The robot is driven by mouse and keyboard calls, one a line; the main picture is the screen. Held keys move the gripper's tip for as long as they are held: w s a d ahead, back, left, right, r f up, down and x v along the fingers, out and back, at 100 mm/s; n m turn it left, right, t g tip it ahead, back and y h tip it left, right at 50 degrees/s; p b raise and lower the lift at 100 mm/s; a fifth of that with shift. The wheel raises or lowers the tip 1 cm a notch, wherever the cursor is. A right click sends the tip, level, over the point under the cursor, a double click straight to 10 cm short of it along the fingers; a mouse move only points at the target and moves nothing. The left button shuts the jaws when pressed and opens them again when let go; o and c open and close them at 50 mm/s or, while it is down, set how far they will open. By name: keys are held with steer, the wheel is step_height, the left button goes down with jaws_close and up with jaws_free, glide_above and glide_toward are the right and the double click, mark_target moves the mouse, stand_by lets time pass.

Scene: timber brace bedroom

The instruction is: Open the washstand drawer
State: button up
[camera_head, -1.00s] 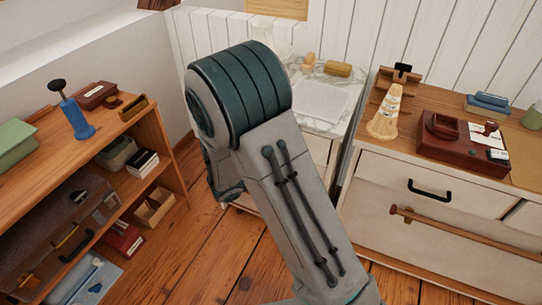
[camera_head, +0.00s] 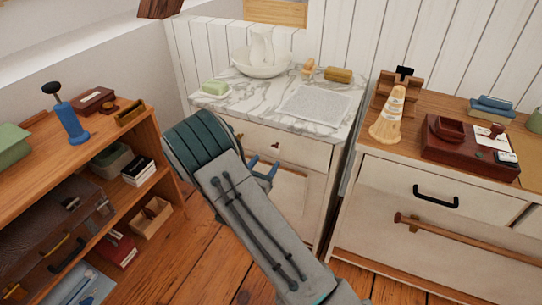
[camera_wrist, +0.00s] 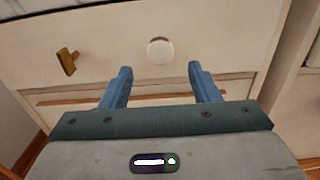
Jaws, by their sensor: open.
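The washstand (camera_head: 328,130) has a veined marble top and a pale front. Its drawer (camera_head: 305,150) sits under the top and looks shut, flush with the front. In the wrist view the drawer front (camera_wrist: 215,38) carries a round white knob (camera_wrist: 160,50), with a brass key-like fitting (camera_wrist: 67,61) to its left. My gripper (camera_wrist: 160,69) is open and empty, with blue fingers spread left and right below the knob; contact does not show. In the head view my gripper (camera_head: 264,170) is at the washstand front, partly hidden by my arm.
A pitcher in a bowl (camera_head: 262,66), green soap (camera_head: 214,87) and a grey cloth (camera_head: 316,104) are on the marble top. A dresser (camera_head: 400,185) with a projecting wooden rail (camera_head: 470,237) stands close right. A filled shelf (camera_head: 150,150) stands left. Some wooden floor is clear.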

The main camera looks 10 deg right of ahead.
mark_target(273, 152)
steer(key=x, duration=0.5)
steer(key=shift+w+d, duration=0.1)
steer(key=shift+w, duration=0.05)
jaws_close()
